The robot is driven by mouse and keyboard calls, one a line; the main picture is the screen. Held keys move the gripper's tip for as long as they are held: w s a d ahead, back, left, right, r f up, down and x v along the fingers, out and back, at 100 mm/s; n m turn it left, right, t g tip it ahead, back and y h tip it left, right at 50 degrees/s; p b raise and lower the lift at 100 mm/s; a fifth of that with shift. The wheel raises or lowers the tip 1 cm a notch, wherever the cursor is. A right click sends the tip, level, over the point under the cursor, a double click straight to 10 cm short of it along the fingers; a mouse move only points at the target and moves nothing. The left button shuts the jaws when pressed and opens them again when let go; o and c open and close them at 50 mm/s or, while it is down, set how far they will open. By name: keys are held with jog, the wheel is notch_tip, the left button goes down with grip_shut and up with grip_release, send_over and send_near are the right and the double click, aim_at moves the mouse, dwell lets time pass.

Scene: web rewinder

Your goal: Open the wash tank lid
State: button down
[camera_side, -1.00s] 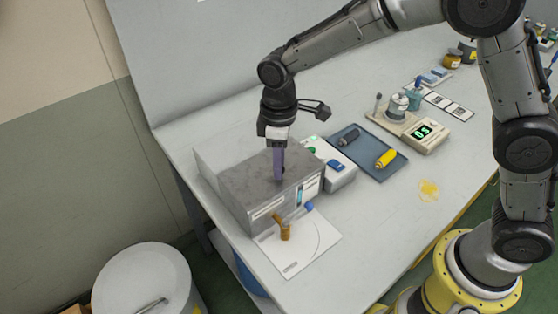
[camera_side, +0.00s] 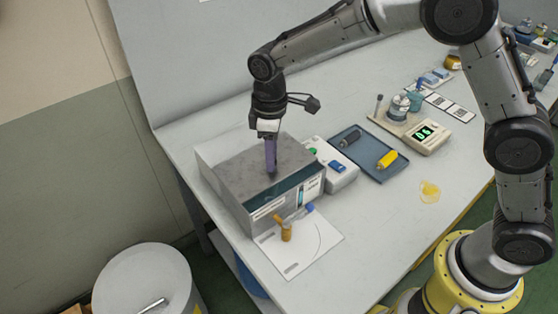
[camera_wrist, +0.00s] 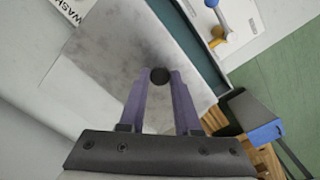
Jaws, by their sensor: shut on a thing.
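The wash tank (camera_side: 262,217) is a grey box at the left of the table. Its flat grey lid (camera_side: 240,170) is slid toward the back left, leaving a dark teal gap (camera_side: 287,193) along the front edge. The gap also shows in the wrist view (camera_wrist: 190,47) beside the lid (camera_wrist: 110,65). My gripper (camera_side: 271,172) points down at the lid with its purple fingers. In the wrist view the fingers (camera_wrist: 160,85) are shut on the lid's round black knob (camera_wrist: 160,75).
A white sheet (camera_side: 318,246) with an orange-and-blue fitting (camera_side: 287,231) lies before the tank. A white box with a blue button (camera_side: 337,166) and a blue tray (camera_side: 365,157) with a yellow and a dark cylinder stand to the right. A scale (camera_side: 425,136) stands farther right.

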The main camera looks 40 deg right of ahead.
send_near(250, 150)
jog(key=f, duration=0.3)
jog(key=w+f, duration=0.1)
jog(key=f, duration=0.1)
jog(key=shift+d+f, duration=0.2)
jog(key=c, duration=0.6)
grip_release()
notch_tip(250, 150, up, 14)
jog(key=shift+f, duration=0.15)
